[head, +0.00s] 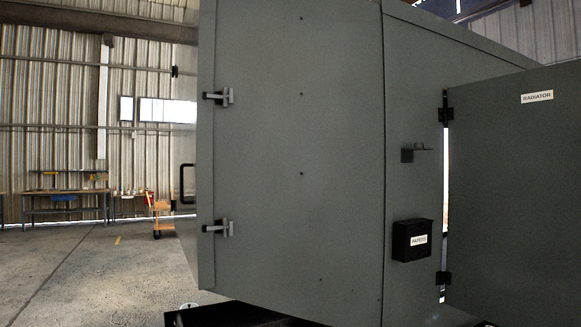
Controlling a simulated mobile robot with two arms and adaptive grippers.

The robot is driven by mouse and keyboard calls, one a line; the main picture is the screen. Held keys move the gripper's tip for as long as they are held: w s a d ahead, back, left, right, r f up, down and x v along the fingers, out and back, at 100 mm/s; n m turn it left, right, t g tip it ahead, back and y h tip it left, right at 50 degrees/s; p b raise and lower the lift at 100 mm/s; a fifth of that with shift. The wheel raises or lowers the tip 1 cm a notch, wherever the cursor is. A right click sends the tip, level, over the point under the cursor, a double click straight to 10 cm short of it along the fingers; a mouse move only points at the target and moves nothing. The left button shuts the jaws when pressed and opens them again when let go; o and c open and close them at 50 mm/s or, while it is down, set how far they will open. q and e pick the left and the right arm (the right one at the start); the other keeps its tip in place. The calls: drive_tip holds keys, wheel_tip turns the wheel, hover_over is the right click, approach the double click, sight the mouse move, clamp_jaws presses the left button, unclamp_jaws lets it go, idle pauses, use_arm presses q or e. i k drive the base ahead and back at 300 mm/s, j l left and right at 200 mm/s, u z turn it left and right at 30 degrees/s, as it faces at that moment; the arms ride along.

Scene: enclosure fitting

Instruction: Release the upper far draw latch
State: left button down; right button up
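A large grey enclosure (290,180) fills the middle of the head view. Two metal latches sit on its left vertical edge: an upper latch (219,97) and a lower latch (219,228). Both lie against the panel, with a small dark part reaching left past the edge. I cannot tell from here whether either is fastened, nor which one counts as far. Neither of my grippers is in view.
A grey door (515,190) labelled RADIATOR stands at the right on dark hinges. A small bracket (416,152) and a labelled black box (412,240) stick out from the enclosure. A black handle (187,184) shows at left. Concrete floor (80,270) is open at left; a workbench (65,205) stands far back.

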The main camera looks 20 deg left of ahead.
sight(226, 96)
drive_tip(key=i, duration=1.75)
drive_tip(key=u, duration=0.4)
